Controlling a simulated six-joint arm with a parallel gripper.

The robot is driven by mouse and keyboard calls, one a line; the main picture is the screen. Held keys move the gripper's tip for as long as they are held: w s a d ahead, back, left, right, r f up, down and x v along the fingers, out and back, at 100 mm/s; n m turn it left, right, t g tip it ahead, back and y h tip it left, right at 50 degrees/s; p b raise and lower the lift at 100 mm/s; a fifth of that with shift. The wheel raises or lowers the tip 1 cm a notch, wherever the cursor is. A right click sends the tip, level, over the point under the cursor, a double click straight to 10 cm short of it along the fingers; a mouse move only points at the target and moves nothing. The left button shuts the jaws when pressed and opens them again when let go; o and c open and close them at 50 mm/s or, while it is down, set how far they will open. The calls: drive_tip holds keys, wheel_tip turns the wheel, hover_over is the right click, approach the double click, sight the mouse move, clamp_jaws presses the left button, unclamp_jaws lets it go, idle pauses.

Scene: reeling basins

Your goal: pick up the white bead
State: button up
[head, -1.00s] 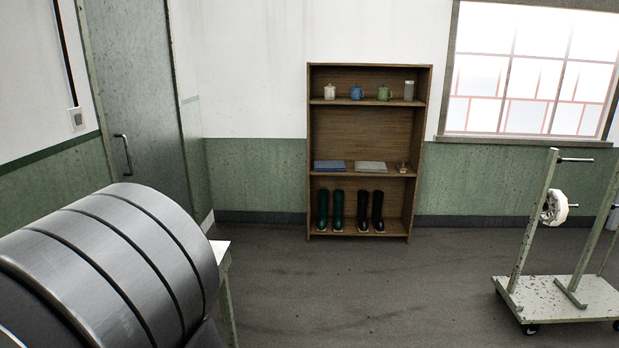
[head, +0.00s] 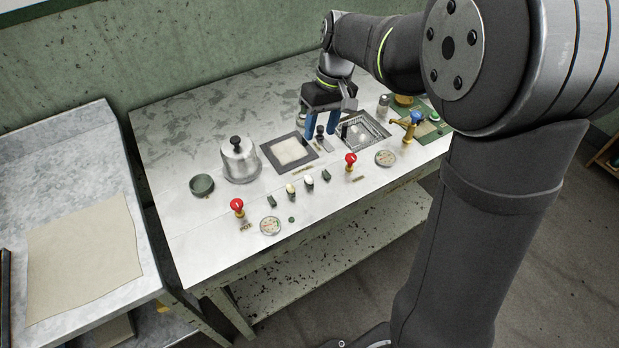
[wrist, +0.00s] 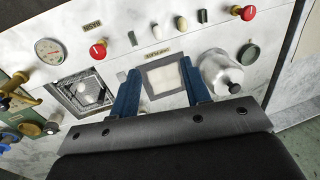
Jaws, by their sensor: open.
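My gripper (head: 320,124) is at the far side of the bench, its two blue fingers apart and pointing down. In the wrist view my gripper (wrist: 160,68) is open and empty, its fingers framing the pale square panel (wrist: 165,75). Two small whitish egg-shaped pieces stand in the front row. One is the left whitish piece (head: 290,190), the other the right whitish piece (head: 309,182). They also show in the wrist view, as one whitish piece (wrist: 154,31) and another (wrist: 179,22), beyond the fingertips. I cannot tell which is the white bead.
Two red knobs, the left one (head: 237,205) and the right one (head: 350,159), flank the row. A lidded metal pot (head: 240,163) and a dark bowl (head: 202,185) stand left. A sunken basin (head: 372,132) and brass tap (head: 409,130) are right. Bare bench (head: 190,232) lies front left.

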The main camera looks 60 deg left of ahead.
hover_over(310, 177)
drive_tip(key=f, duration=1)
drive_tip(key=shift+w+d, duration=0.1)
drive_tip(key=shift+w, duration=0.3)
drive_tip(key=shift+s+f, duration=0.15)
drive_tip(key=shift+f, duration=1.15)
drive_tip(key=shift+s+f, duration=0.1)
drive_tip(key=shift+f, duration=1.2)
clamp_jaws()
